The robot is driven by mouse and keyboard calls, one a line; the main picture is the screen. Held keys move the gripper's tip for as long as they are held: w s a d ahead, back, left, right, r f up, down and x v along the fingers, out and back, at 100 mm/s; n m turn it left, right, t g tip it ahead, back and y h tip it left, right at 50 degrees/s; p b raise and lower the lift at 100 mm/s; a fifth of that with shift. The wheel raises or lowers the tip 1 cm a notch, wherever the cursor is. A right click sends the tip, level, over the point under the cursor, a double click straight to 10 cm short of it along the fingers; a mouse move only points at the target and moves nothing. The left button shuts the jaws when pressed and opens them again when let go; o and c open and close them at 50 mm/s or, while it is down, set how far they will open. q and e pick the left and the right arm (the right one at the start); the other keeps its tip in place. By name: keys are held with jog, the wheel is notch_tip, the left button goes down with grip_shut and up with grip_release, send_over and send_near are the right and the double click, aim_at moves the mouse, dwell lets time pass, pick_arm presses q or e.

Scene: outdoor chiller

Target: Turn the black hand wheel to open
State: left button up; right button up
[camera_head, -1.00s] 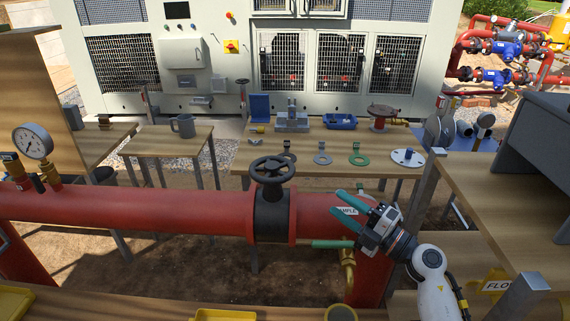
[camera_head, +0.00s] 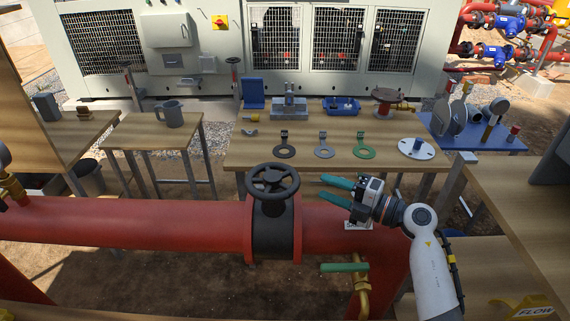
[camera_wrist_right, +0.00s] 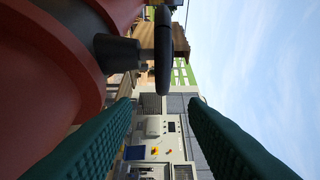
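The black hand wheel (camera_head: 273,181) sits on top of a black valve body (camera_head: 272,228) in the red pipe. In the right wrist view the wheel (camera_wrist_right: 163,50) shows edge-on ahead of the fingers, with its hub beside the red pipe. My right gripper (camera_head: 330,189) is open, its green fingers pointing left toward the wheel and a short gap to its right. Its two fingers (camera_wrist_right: 160,115) are apart in the right wrist view with nothing between them. The fingers do not touch the wheel. My left gripper is not in view.
The red pipe (camera_head: 120,222) crosses the foreground. A green-handled lever (camera_head: 343,267) juts out below my right gripper. Behind stands a wooden table (camera_head: 240,158) with gaskets and a flange. A wooden shelf (camera_head: 500,190) is at the right.

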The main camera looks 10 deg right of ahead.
aim_at(288, 170)
jog(key=p+x, duration=0.1)
jog(key=x, duration=0.4)
jog(key=p+x, duration=0.2)
jog(key=x, duration=0.3)
jog(key=shift+s+a+r, duration=0.2)
jog(key=shift+w+a, duration=0.4)
jog(key=shift+a, duration=0.1)
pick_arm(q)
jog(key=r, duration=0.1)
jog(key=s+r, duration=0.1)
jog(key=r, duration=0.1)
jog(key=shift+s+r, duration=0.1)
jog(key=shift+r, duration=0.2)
pick_arm(e)
jog(key=shift+f, duration=0.1)
jog(key=shift+c, duration=0.2)
grip_shut()
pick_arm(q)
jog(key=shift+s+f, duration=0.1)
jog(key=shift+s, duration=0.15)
